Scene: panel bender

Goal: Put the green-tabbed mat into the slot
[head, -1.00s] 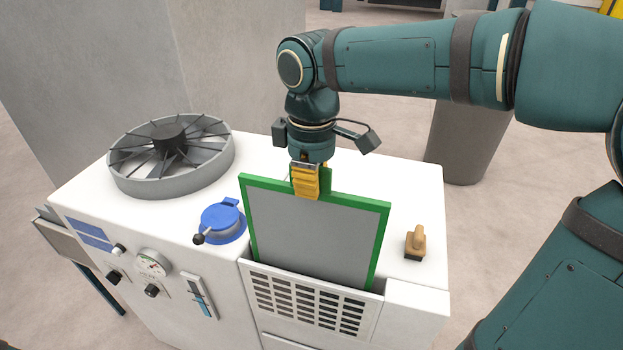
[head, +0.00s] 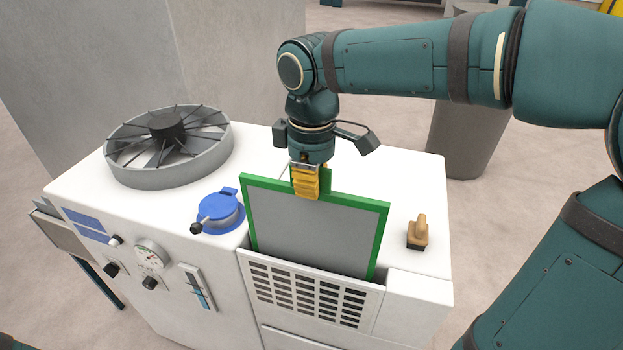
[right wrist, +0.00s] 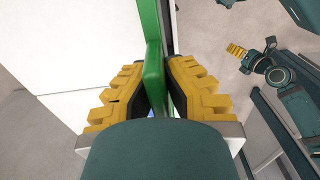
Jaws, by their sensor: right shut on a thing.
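The green-tabbed mat (head: 315,232) is a grey panel with a green frame, standing upright. Its lower edge is hidden behind the white grille front of the slot (head: 310,294) in the white machine. My right gripper (head: 306,196) has yellow fingers and is shut on the mat's green top tab, from above. In the right wrist view, the green tab (right wrist: 153,78) lies between both yellow fingers (right wrist: 157,92). My left gripper (right wrist: 237,51) shows small at the upper right of the right wrist view; whether its fingers are open is too small to tell.
On the white machine top (head: 270,150) are a round grey fan (head: 168,172) at the left, a blue lidded cap (head: 219,210) left of the mat, and a wooden-handled stamp or brush (head: 417,233) to its right. A gauge (head: 151,254) and knobs are on the front.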

